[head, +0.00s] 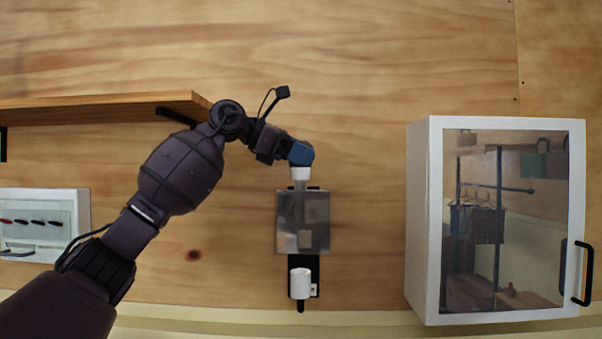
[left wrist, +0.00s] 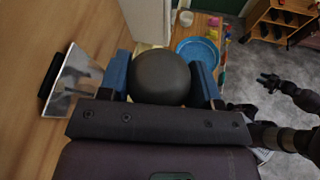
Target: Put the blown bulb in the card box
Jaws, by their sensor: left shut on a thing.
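My left gripper (head: 300,154) is raised in front of the plywood wall, above a shiny metal plate. In the left wrist view its blue fingers (left wrist: 163,78) are shut on a dark grey round bulb (left wrist: 160,78). In the head view the fingers hide the dark globe; a white collar (head: 300,173) with a greyish stub shows below them. A white cylindrical holder (head: 300,283) on a black backplate is lower down, apart from the gripper. A dark arm end, likely my right gripper (left wrist: 268,80), shows at the right; its jaws are unclear. I cannot make out the card box.
The metal plate (head: 315,222) stands out from the wall under the gripper. A white glass-door cabinet (head: 425,220) is at the right. A wooden shelf (head: 100,108) and a white panel (head: 82,220) are at the left. A blue round basin (left wrist: 198,50) is beyond the bulb.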

